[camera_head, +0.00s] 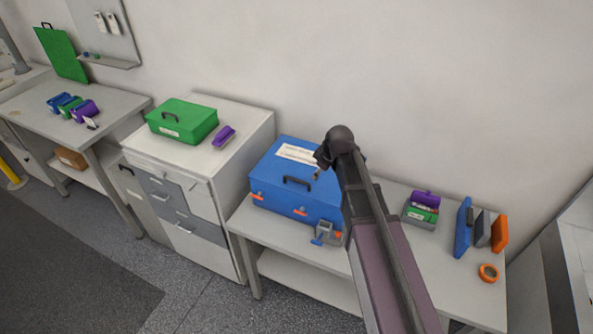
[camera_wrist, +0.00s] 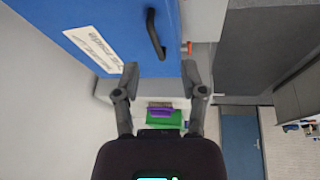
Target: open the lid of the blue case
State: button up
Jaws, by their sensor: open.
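The blue case (camera_head: 268,178) stands on the grey bench with its lid down. Its lid has a white label (camera_head: 298,153) and a dark handle (camera_head: 299,181); orange latches (camera_head: 300,211) show on the front. My gripper (camera_head: 319,166) is over the right part of the lid, and my arm hides the case's right end. In the wrist view the blue lid (camera_wrist: 140,52) fills the top, with the handle (camera_wrist: 153,35) above the fingertips. My gripper (camera_wrist: 160,78) is open there, its fingers apart and nothing between them. I cannot tell whether a fingertip touches the lid.
A small grey-and-blue item (camera_head: 327,234) sits before the case. Right of my arm are a grey bin (camera_head: 420,219), upright panels (camera_head: 463,228) and an orange ring (camera_head: 488,272). A green case (camera_head: 182,121) and purple item (camera_head: 223,137) are on the left cabinet.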

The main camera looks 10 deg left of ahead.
aim_at(295, 179)
jog(key=w+a, duration=0.1)
jog(key=a+r+n, duration=0.1)
jog(key=w+a+r+n+p, duration=0.1)
jog(key=a, duration=0.1)
jog(key=shift+w+y, duration=0.3)
jog(key=shift+f, duration=0.15)
jog(key=b+x, duration=0.8)
jog(key=x, duration=0.1)
jog(key=b+x, duration=0.4)
jog(key=shift+w+a+f+b, duration=0.1)
jog(key=shift+w+a+b, duration=0.05)
jog(key=shift+w+b, duration=0.2)
dwell(0.3)
grip_shut()
dwell(0.3)
